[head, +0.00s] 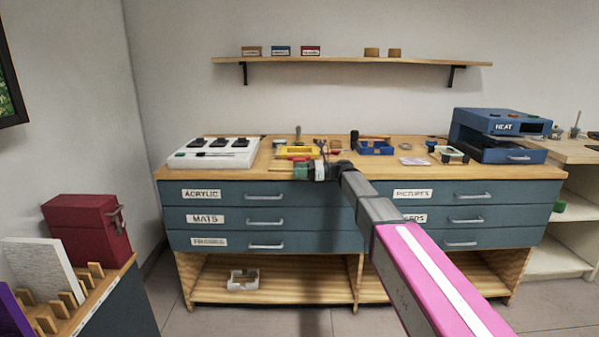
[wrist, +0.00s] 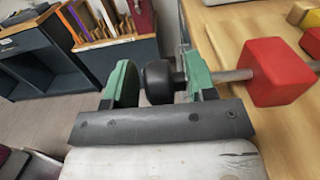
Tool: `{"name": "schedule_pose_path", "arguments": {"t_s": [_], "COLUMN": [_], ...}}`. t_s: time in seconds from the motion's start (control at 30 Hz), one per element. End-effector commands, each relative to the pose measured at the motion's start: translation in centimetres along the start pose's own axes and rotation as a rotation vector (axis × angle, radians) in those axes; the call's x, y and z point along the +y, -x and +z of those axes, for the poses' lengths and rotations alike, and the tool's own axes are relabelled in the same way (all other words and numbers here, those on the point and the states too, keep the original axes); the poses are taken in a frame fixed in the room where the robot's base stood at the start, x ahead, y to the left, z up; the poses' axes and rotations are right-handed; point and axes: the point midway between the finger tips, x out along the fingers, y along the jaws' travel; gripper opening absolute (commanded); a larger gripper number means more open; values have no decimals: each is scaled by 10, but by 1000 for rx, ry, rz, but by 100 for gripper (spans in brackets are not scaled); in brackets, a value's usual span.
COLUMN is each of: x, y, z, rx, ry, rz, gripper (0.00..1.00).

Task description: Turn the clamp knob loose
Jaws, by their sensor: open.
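The clamp knob is a black, rounded knob (wrist: 160,82) on a metal rod (wrist: 232,75) in the wrist view. The rod runs right to a red block (wrist: 278,72) of the clamp on the wooden bench top. My gripper (wrist: 158,84) is open, with its green fingers on either side of the knob. The right finger overlaps the rod between knob and block. I cannot tell whether either finger touches the knob. In the head view my gripper (head: 309,170) is at the bench's front edge, and the knob is too small to make out there.
The bench (head: 230,172) has drawers below its top. A white box with dark pads (head: 215,152) stands at left, a blue tray (head: 376,148) right of centre and a blue heat press (head: 497,134) at the right. A dark red case (head: 86,230) stands at the lower left.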

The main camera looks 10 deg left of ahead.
Motion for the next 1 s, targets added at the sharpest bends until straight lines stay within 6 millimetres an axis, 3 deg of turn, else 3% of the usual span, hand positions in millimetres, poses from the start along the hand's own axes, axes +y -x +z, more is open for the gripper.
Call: {"name": "schedule_pose_path", "arguments": {"t_s": [0.23,0.33,0.37,0.73,1.0], "x": [0,0,0,4,6], "y": [0,0,0,0,-1], "z": [0,0,0,0,0], "rx": [0,0,0,28,174], "ry": [0,0,0,-1,0], "rz": [-1,0,0,6,5], "gripper": [51,18,12,13,13]}}
